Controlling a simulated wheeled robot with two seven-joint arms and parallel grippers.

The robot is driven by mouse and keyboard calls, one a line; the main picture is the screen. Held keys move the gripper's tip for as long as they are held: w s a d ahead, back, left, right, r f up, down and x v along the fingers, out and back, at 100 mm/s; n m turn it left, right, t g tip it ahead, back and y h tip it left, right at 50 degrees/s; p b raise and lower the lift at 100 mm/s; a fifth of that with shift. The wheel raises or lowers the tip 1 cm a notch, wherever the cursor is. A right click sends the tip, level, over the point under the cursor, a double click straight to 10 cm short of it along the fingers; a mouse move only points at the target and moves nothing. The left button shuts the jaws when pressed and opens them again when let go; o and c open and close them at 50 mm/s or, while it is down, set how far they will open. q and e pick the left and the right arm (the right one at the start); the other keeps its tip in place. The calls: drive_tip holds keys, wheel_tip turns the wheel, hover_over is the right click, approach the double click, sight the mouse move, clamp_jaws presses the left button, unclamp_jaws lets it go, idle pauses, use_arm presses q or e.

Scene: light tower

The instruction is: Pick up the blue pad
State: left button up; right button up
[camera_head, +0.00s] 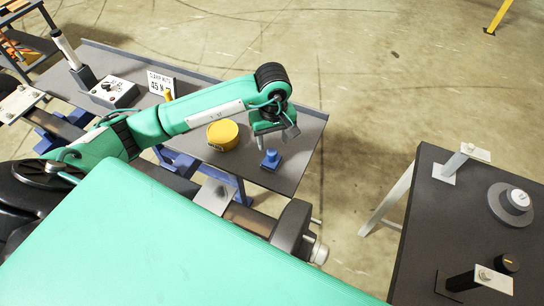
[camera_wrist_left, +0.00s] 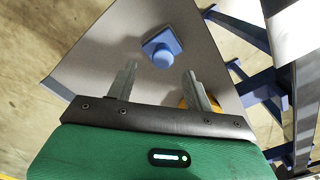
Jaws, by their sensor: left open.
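The blue pad (camera_head: 271,160) is a small square block with a round knob on top. It sits on the dark grey table (camera_head: 300,150) near its right end. In the left wrist view the blue pad (camera_wrist_left: 161,48) lies ahead of the fingertips, roughly centred between them. My left gripper (camera_head: 275,131) is just behind the pad in the head view, apart from it. In the left wrist view the left gripper (camera_wrist_left: 160,72) is open, with nothing between its two fingers. My right gripper is not in view.
A yellow round container (camera_head: 223,135) stands left of the pad, close to my left arm. A white sign (camera_head: 160,84) and a grey switch box (camera_head: 114,92) stand further left. A second dark table (camera_head: 455,220) with posts and knobs is at the right. Open floor lies between the tables.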

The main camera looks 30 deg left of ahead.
sight(272, 151)
use_arm(q)
drive_tip(key=shift+f, duration=0.55)
drive_tip(key=shift+s+f+p, duration=0.2)
drive_tip(key=shift+f+p, duration=0.3)
drive_tip(key=shift+p, duration=0.1)
wheel_tip(272, 151, down, 3)
drive_tip(key=shift+s+f+p, duration=0.1)
drive_tip(key=shift+p, duration=0.75)
drive_tip(key=shift+f, duration=0.5)
clamp_jaws()
